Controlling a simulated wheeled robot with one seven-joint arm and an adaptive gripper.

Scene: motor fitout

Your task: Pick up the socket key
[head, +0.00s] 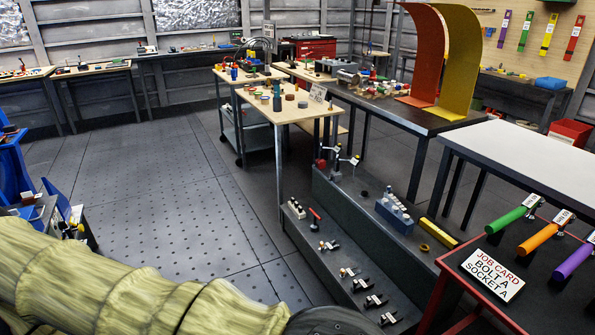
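Tools with coloured handles lie on a dark, red-edged table (462,273) at the lower right. I see a green handle (506,220), an orange handle (538,239) and a purple handle (573,262), each with a small white tag by its far end. My yellowish arm crosses the lower left. My gripper is not in view.
A white-topped table (535,160) stands behind the red-edged one. A low grey stepped bench (340,255) with clamps and small parts stands left of it. A wooden-topped table (275,112) stands farther back. Open floor (150,190) lies left of centre.

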